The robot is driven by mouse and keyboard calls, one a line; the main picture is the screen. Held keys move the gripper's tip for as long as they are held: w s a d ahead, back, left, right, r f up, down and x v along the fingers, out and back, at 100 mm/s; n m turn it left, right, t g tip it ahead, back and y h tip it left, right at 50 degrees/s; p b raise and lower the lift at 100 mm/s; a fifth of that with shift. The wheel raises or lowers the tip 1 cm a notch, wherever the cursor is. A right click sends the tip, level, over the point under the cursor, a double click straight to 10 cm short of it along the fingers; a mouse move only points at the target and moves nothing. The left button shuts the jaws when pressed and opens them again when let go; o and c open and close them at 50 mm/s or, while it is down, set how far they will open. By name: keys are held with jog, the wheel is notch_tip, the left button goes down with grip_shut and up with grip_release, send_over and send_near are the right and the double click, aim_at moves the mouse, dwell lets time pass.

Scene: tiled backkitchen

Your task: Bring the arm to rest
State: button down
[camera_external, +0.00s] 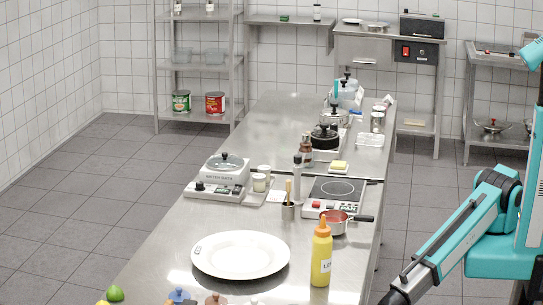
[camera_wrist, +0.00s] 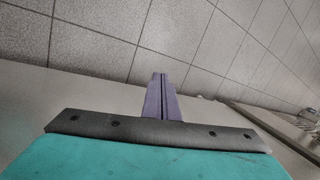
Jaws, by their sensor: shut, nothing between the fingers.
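My gripper (camera_wrist: 160,78) shows in the wrist view as two purple fingers pressed together, shut and empty. It points over a grey steel surface toward the tiled floor. In the external view my teal and black arm comes in from the right, beside the steel table (camera_external: 155,262). The arm's far end reaches the bottom edge of that view, and the fingers cannot be made out there.
Nearest the arm stand a yellow bottle (camera_external: 321,258), a red pan (camera_external: 333,227) and a large white plate (camera_external: 240,256).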

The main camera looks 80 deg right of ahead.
jog(key=s+d+f+n+h+p, duration=0.1)
jog(key=d+f, duration=0.4)
jog(key=d, duration=0.2)
jog(key=s+d+f+p, duration=0.1)
jog(key=d+f, duration=0.4)
jog(key=d, duration=0.3)
jog(key=s+d+r+m+g+h+p, duration=0.1)
jog(key=d+r+p, duration=0.3)
jog(key=d, duration=0.7)
jog(key=s+d+r+m+g+h+p, duration=0.1)
jog(key=d+r+p, duration=0.4)
jog(key=d, duration=0.7)
jog(key=s+d+r+m+g+h+p, duration=0.1)
jog(key=d+r+p, duration=0.4)
jog(key=d, duration=0.7)
jog(key=s+r+g, duration=0.1)
jog(key=s, duration=0.1)
jog(key=shift+s+d+r, duration=0.2)
jog(key=shift+s+r, duration=0.05)
jog(key=shift+s, duration=0.1)
jog(key=shift+a, duration=0.1)
